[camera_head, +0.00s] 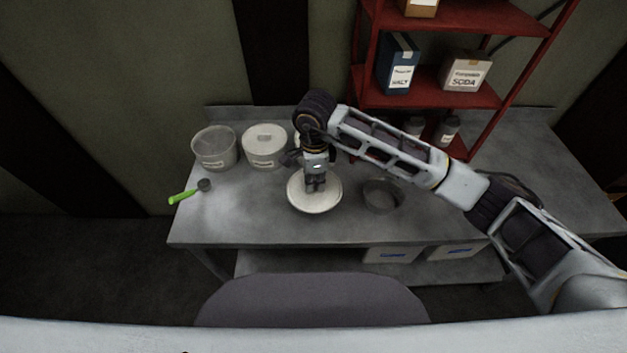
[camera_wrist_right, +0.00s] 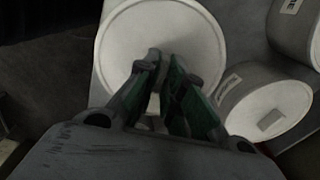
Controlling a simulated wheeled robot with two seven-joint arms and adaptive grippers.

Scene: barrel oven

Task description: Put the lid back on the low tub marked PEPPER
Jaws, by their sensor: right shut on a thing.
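My right gripper (camera_head: 315,186) points down and is shut on the white round lid (camera_head: 315,203), at its middle. In the right wrist view the lid (camera_wrist_right: 195,45) lies under the right fingers (camera_wrist_right: 165,80), which hide the handle. I cannot tell whether the lid touches the counter. A low open tub (camera_head: 214,147) with a label stands at the back left of the counter. A white lidded tub (camera_head: 265,145) stands to its right. Another pale tub is mostly hidden behind my right gripper. The labels are too small to read as PEPPER. My left gripper is out of view.
A dark round pan (camera_head: 382,196) is right of the lid on the grey counter (camera_head: 245,225). A green-handled scoop (camera_head: 188,192) lies at the left edge. A red shelf (camera_head: 450,95) with boxes stands at the back right. The front left of the counter is clear.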

